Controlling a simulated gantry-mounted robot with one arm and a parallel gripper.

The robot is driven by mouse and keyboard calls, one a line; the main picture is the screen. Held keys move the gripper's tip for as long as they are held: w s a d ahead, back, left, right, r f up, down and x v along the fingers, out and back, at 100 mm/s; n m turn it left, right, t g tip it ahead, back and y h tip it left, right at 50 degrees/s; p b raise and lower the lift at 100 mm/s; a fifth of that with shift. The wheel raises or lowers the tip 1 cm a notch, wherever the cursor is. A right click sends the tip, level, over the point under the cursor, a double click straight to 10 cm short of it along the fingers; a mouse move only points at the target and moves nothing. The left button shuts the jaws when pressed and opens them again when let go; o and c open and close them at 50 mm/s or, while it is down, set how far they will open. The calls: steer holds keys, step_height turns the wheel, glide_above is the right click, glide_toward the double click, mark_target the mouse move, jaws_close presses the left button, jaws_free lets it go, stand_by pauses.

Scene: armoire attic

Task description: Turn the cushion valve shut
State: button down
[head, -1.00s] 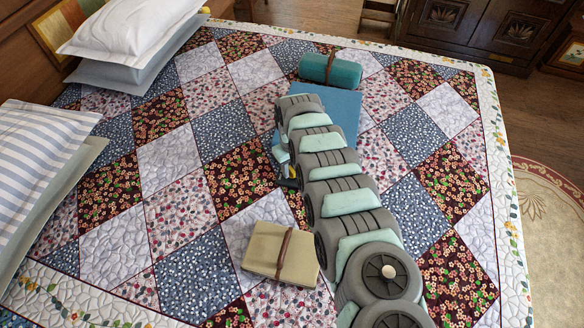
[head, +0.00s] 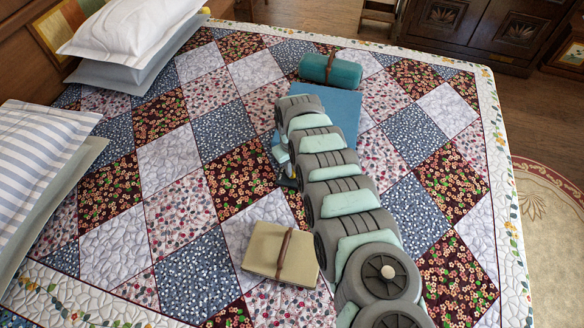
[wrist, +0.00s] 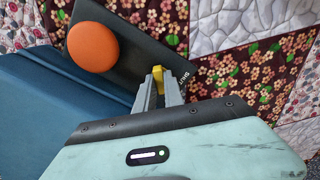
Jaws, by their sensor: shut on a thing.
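In the wrist view, my gripper (wrist: 160,84) is shut on a small yellow valve piece (wrist: 158,72). The piece sits over a dark plate (wrist: 122,58) with a round orange knob (wrist: 93,47) to the left of the fingers. Small white lettering, too small to read surely, lies on the plate right of the fingertips. The blue cushion (wrist: 45,110) fills the left of that view; in the head view it lies flat on the bed (head: 343,105). There my arm covers its near part and the valve, and the fingers are mostly hidden.
A rolled teal bundle with a strap (head: 330,69) lies at the cushion's far edge. A strapped beige bundle (head: 268,252) lies on the quilt (head: 165,210) near my arm. Pillows (head: 135,28) line the left side. The quilt between is clear.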

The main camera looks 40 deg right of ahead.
steer(key=shift+n, duration=0.3)
steer(key=n, duration=0.3)
steer(key=shift+n, duration=0.3)
steer(key=n+b, duration=0.1)
steer(key=n, duration=0.3)
steer(key=shift+n, duration=0.3)
steer(key=n, duration=0.4)
steer(key=shift+n+b, duration=0.45)
steer(key=shift+n, duration=2.05)
steer(key=c, duration=1.4)
jaws_free()
steer(key=shift+c, duration=0.2)
